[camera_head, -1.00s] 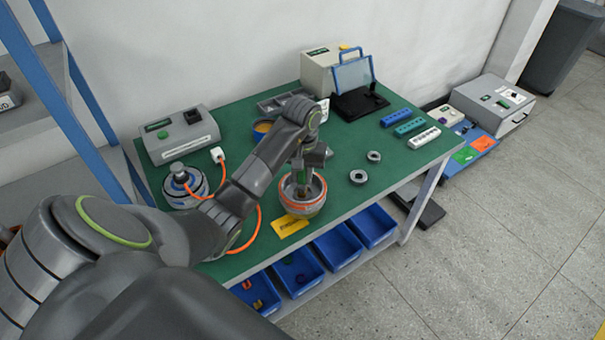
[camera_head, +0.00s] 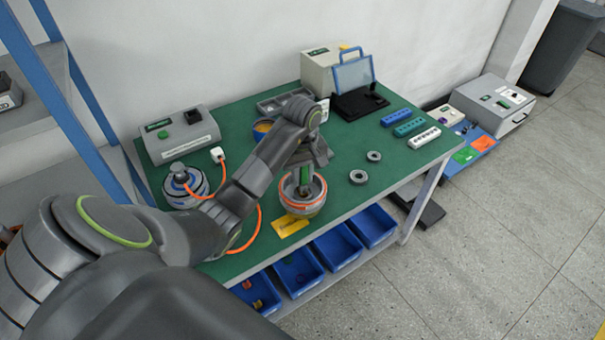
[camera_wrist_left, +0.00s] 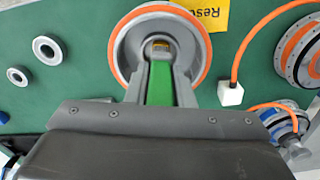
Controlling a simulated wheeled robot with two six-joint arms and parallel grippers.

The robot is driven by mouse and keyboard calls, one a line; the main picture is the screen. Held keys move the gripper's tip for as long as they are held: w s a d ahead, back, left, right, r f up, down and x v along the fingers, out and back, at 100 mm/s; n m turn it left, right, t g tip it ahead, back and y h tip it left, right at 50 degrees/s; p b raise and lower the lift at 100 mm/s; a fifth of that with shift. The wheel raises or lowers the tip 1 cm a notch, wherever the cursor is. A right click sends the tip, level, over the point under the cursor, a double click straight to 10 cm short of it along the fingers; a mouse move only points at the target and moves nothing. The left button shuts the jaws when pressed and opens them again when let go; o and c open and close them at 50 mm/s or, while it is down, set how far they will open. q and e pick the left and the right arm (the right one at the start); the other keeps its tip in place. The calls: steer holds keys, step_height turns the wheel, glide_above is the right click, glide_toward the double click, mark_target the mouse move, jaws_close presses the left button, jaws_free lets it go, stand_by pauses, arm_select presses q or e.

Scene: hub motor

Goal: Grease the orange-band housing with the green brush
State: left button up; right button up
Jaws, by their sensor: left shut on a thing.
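The orange-band housing (camera_head: 302,200) is a grey round cup with an orange ring, standing on the green bench top near its front edge. It also shows in the left wrist view (camera_wrist_left: 202,60). My left gripper (camera_head: 305,170) is above the housing, shut on the green brush (camera_head: 305,178). The brush's green handle shows in the left wrist view (camera_wrist_left: 160,85), running between the fingers toward the housing's opening. The brush's tip is at the housing's middle; whether it touches the inside cannot be told. My right gripper is not in view.
A yellow card (camera_head: 290,227) lies in front of the housing. Two grey rings (camera_head: 366,167) lie to its right. An orange cable (camera_head: 258,225) runs at left to a motor part (camera_head: 185,184). Blue bins (camera_head: 338,247) hang below the front edge. A grey device (camera_head: 180,137) stands behind left.

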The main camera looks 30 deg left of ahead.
arm_select(q)
steer(key=m, duration=0.7)
steer(key=shift+m, duration=0.3)
steer(key=n, duration=0.8)
steer(key=shift+r, duration=0.1)
step_height(320, 180, up, 8)
steer(key=p, duration=0.8)
steer(key=shift+r, duration=0.1)
